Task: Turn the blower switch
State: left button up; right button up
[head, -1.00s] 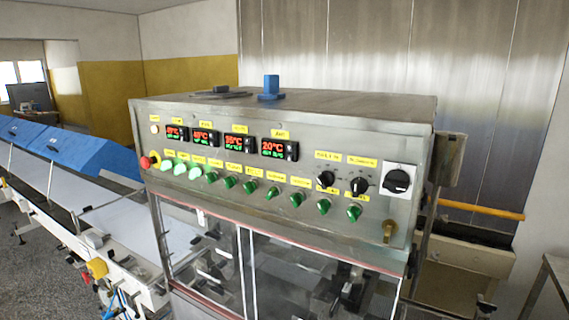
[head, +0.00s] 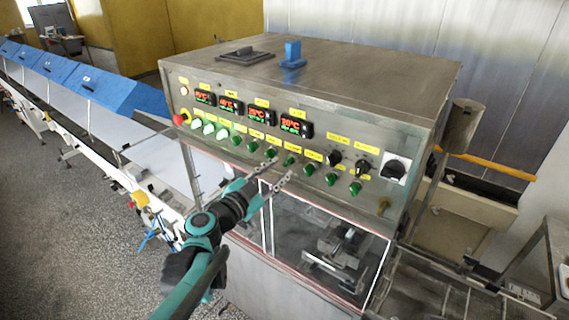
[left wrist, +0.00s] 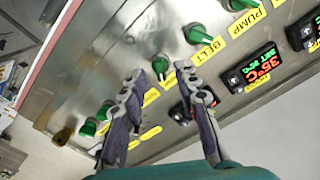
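A steel control panel (head: 225,155) carries a row of green switches under yellow labels. Most labels are too small to read in the head view, so I cannot tell which one is the blower switch. My left gripper (head: 280,168) is in front of the middle of the row, its fingers apart and empty. In the left wrist view, a green switch (left wrist: 160,65) shows between the open fingertips (left wrist: 160,72); I cannot tell whether they touch it. Beside it is a green switch (left wrist: 197,34) labelled BELT, then one by a PUMP label (left wrist: 247,22). My right gripper is out of view.
Red-green displays (head: 296,124) sit above the row. Two black knobs (head: 334,158) and a large black rotary switch (head: 395,168) are at the panel's right. A red button (head: 179,119) is at its left. A conveyor (head: 95,125) runs off left.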

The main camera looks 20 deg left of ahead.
aim_at(286, 165)
pick_arm(q)
jog(key=shift+x, duration=1.55)
grip_shut()
jog(key=shift+n, duration=0.3)
jog(key=n+b, duration=0.1)
jog(key=n, duration=0.4)
jog(key=shift+f, duration=0.1)
jog(key=n+b, duration=0.1)
jog(key=n, duration=0.5)
jog(key=shift+d, duration=0.1)
jog(key=shift+n, duration=0.3)
